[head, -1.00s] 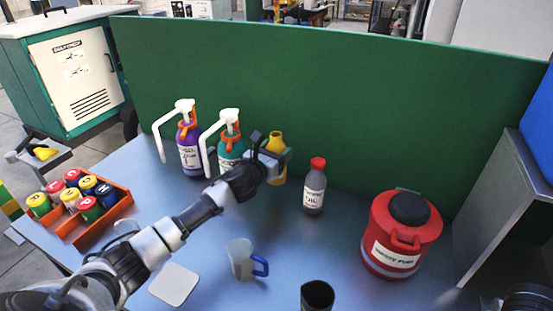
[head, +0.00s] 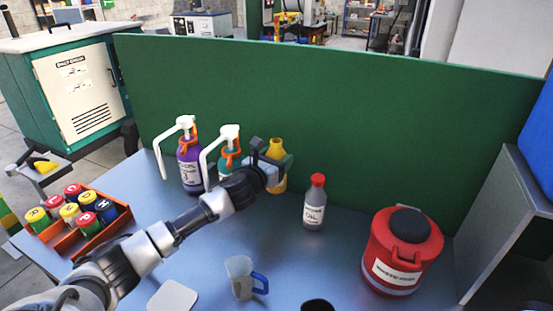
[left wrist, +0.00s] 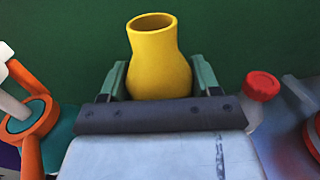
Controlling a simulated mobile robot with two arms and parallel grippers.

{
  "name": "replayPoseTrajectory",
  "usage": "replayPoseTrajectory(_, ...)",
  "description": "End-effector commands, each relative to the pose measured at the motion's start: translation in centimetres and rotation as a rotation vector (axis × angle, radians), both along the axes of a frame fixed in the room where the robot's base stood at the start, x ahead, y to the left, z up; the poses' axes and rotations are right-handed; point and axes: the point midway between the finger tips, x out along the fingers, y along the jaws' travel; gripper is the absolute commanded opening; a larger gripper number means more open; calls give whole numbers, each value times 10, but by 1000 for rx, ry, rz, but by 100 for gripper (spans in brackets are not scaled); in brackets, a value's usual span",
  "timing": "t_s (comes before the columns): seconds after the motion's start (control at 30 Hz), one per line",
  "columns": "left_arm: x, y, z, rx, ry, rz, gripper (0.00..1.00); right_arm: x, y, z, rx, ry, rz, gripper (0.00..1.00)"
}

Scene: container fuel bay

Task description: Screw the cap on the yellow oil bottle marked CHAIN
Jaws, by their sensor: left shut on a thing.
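The yellow bottle (head: 278,152) stands at the back of the blue table, close to the green panel. Its neck is open and bare at the top, as the left wrist view shows (left wrist: 158,60). My left gripper (head: 268,163) is shut on the bottle's body, with one finger on each side in the left wrist view (left wrist: 160,88). The bottle's lower part and any CHAIN marking are hidden or too small to read. I see no loose cap for it. My right gripper is not in view.
Purple (head: 190,168) and teal (head: 228,160) pump bottles stand left of my gripper. A red-capped bottle (head: 314,205) and red can (head: 400,250) stand right. A measuring jug (head: 240,278), grey pad (head: 172,298) and dark cup (head: 318,306) are in front.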

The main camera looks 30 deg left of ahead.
Motion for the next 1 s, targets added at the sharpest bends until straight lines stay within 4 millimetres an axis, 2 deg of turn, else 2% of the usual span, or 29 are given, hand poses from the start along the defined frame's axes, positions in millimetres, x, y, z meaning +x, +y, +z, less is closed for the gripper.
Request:
replayPoseTrajectory(0.03,0,0,0,0,-1,0,58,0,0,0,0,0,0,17)
replayPoseTrajectory(0.2,0,0,0,0,-1,0,32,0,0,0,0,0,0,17)
replayPoseTrajectory(0.3,0,0,0,0,-1,0,20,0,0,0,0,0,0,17)
replayPoseTrajectory(0.53,0,0,1,0,-1,0,20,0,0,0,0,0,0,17)
replayPoseTrajectory(0.67,0,0,9,0,-1,0,20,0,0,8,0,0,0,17)
replayPoseTrajectory(1.0,0,0,60,0,-1,0,20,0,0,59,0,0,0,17)
